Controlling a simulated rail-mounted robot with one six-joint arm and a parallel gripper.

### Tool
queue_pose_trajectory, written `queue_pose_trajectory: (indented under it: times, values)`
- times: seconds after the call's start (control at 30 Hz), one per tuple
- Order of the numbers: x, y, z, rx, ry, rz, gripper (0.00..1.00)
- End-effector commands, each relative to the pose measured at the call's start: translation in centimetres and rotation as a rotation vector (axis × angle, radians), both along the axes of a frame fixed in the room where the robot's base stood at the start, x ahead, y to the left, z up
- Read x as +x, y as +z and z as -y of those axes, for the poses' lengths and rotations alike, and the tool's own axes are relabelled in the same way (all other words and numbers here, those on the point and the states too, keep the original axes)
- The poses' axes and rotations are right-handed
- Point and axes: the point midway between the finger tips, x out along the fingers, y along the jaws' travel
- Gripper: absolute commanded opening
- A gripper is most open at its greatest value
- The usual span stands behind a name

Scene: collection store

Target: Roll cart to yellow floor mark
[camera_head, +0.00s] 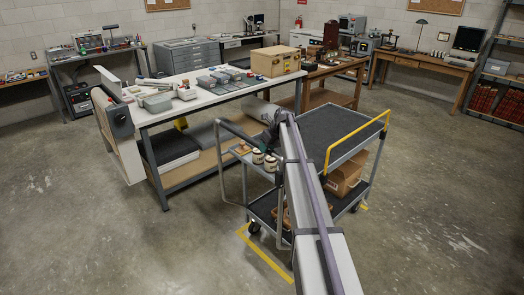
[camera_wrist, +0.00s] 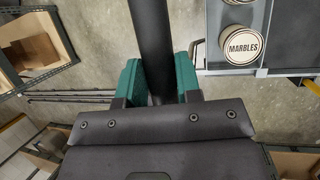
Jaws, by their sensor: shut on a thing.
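The cart (camera_head: 335,122) is a grey-framed trolley with dark shelves, a yellow rail (camera_head: 357,133) on its right and a grey handle frame on its left. It stands among yellow floor mark lines; one (camera_head: 265,254) shows at its front left and a short piece at its right. My gripper (camera_wrist: 158,75) has green finger pads on both sides of a dark bar (camera_wrist: 151,35), which looks like the cart's handle. In the head view my arm crosses the cart and hides part of it and the grip.
Jars stand on the cart's left side, one labelled MARBLES (camera_wrist: 243,43); a cardboard box (camera_head: 345,174) sits on its lower shelf. A long worktable (camera_head: 215,98) with small boxes stands close behind left. Open concrete floor lies in front and to the right.

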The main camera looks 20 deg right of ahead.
Motion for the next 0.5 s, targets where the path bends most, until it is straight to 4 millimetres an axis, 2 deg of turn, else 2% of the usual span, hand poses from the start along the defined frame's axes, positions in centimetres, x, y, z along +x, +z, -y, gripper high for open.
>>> queue_pose_trajectory:
  times: [0.23,0.27,0.5]
  values:
    - [-0.52,-0.15,-0.93,0.012,0.008,-0.016,0.0]
    - [-0.52,-0.15,-0.93,0.012,0.008,-0.016,0.35]
    - [-0.44,-0.13,-0.73,0.01,0.006,-0.014,0.57]
